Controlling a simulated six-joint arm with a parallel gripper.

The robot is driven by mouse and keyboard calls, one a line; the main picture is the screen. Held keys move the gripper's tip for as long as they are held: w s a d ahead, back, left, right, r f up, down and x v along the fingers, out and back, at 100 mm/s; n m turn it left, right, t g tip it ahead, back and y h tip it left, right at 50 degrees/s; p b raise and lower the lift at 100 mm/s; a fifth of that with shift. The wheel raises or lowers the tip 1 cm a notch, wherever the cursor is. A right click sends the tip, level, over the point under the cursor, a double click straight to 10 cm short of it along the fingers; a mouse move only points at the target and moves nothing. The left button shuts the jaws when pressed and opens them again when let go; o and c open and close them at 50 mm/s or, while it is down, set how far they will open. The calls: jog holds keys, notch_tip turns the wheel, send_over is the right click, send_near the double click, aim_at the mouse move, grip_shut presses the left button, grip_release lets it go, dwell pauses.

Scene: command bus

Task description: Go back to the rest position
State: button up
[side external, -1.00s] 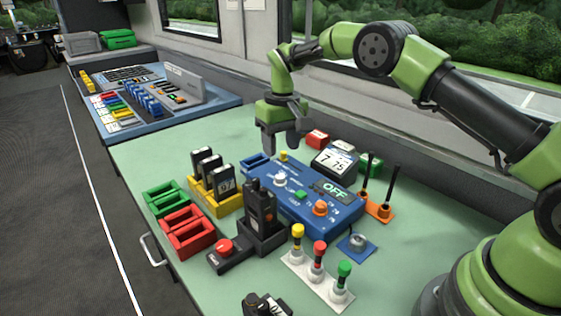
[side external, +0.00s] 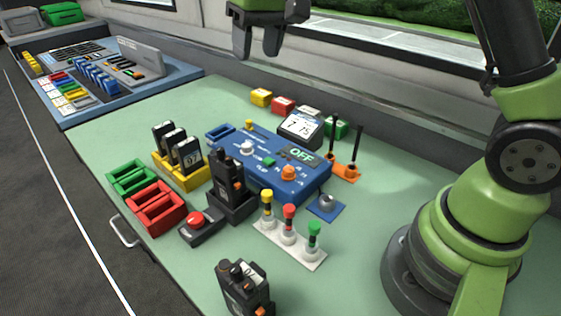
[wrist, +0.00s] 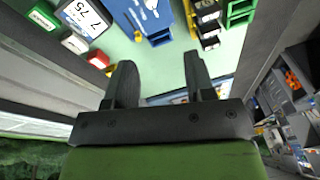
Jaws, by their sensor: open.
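My gripper (side external: 259,45) is high above the back of the green table (side external: 375,190), near the top edge of the side view. It is open and empty, fingers pointing down. In the wrist view my gripper (wrist: 160,80) shows two dark fingers apart with nothing between them. My arm stands tall at the right of the side view, and its upper part is out of the frame. The blue console (side external: 270,165) with its OFF display lies below and in front of the gripper, well apart from it.
A display reading 7 75 (side external: 300,126), small yellow (side external: 261,97) and red (side external: 283,105) boxes and an orange antenna stand (side external: 345,171) line the back. Green (side external: 132,178) and red (side external: 156,208) trays lie at left. One radio (side external: 244,288) stands in front. The window wall is behind.

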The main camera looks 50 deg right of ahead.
jog(key=s+a+r+t, duration=0.1)
jog(key=s+r, duration=0.2)
jog(key=s, duration=0.3)
jog(key=s+r+t, duration=0.2)
jog(key=s+r, duration=0.2)
jog(key=s, duration=0.2)
jog(key=s+f+m+t+y, duration=0.1)
jog(key=s+f+t, duration=0.1)
jog(key=s, duration=0.9)
jog(key=shift+s+a+f+m, duration=0.35)
jog(key=shift+f+m, duration=0.05)
jog(key=shift+f, duration=0.1)
